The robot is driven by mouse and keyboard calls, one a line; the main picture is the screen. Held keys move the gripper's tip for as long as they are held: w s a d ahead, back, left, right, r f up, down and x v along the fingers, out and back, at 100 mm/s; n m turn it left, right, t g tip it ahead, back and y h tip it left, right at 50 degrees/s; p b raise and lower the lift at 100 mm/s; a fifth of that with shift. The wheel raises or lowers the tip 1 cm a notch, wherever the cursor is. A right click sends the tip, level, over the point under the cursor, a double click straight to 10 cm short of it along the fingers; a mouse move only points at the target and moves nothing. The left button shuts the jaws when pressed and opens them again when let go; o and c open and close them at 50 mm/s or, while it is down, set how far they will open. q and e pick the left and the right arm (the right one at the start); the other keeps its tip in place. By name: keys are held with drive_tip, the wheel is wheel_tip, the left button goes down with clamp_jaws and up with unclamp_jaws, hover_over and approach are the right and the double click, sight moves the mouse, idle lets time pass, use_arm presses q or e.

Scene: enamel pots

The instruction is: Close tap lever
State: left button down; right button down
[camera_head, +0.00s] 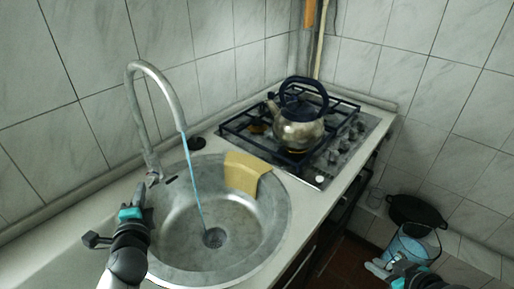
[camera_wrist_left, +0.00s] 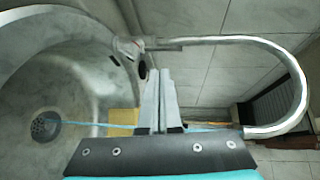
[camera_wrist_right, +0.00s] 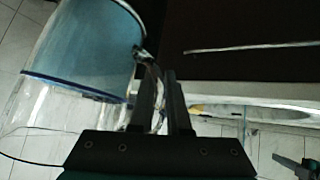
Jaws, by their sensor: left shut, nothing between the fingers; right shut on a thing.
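The metal tap (camera_head: 157,72) arches over the round sink, and a thin blue stream of water (camera_head: 192,170) runs from its spout to the drain. The tap lever (camera_head: 153,178) is at the tap's foot; it also shows in the left wrist view (camera_wrist_left: 130,47). My left gripper (camera_head: 139,188) is shut and empty, its fingertips close beside the lever; I cannot tell whether they touch.
A yellow cloth or sponge (camera_head: 246,172) lies on the sink's (camera_head: 275,225) right rim. A kettle (camera_head: 299,128) stands on the gas hob (camera_head: 235,126) to the right. A black pan (camera_head: 417,211) is behind the bucket. Tiled walls close off the back.

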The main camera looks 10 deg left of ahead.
use_arm(q)
approach(145, 157)
drive_tip(key=w, duration=0.1)
drive_tip(key=w+a+f, duration=0.2)
drive_tip(key=w, duration=0.1)
drive_tip(key=shift+a, duration=0.1)
drive_tip(key=shift+w+a+r, duration=0.2)
drive_tip(key=shift+w+a, duration=0.3)
drive_tip(key=shift+w, duration=0.35)
drive_tip(key=shift+w+a+r, duration=0.4)
drive_tip(key=shift+w+r, duration=0.15)
drive_tip(key=shift+w, duration=0.2)
drive_tip(key=shift+s+f, duration=0.1)
drive_tip(key=shift+f, duration=0.05)
